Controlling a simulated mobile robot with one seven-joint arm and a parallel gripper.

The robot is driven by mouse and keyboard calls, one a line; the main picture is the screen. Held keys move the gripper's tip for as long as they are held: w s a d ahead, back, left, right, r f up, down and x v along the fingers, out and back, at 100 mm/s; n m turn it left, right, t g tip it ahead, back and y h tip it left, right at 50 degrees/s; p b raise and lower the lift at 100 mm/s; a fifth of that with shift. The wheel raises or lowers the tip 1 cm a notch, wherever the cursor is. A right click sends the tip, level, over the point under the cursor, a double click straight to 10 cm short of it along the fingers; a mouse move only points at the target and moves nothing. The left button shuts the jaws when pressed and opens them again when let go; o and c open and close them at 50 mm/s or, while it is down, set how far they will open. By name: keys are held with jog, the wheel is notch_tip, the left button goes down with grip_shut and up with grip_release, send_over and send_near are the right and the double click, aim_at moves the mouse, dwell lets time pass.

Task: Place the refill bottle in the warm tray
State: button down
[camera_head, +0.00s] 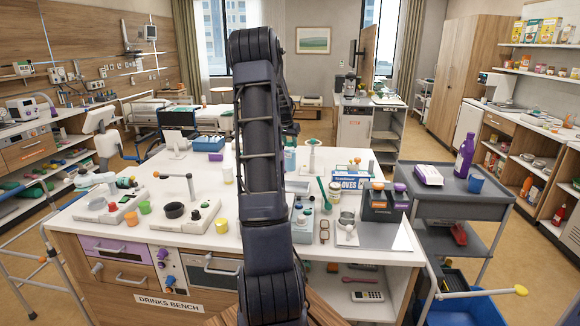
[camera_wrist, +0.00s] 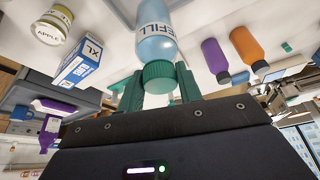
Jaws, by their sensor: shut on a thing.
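The refill bottle (camera_wrist: 156,42) is pale blue with a ribbed green cap and "REFILL" lettering, cut off at the top of the wrist view. My gripper (camera_wrist: 160,84) has its two dark green fingers on either side of the cap end and is shut on the bottle. In the head view my arm covers the middle of the bench and hides the gripper. A pale blue shape (camera_head: 290,158) shows just right of the arm; I cannot tell if it is this bottle. I cannot tell which surface is the warm tray.
On the white drinks bench (camera_head: 130,243) stand a blue gloves box (camera_head: 347,184), a dark caddy (camera_head: 384,203) and appliances (camera_head: 187,214). A grey cart (camera_head: 447,205) stands right.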

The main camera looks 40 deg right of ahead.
aim_at(290, 163)
notch_tip(290, 163, down, 11)
dwell(0.6)
jog(key=shift+f, duration=0.1)
jog(key=c, duration=0.9)
grip_release()
jog(key=shift+c, duration=0.2)
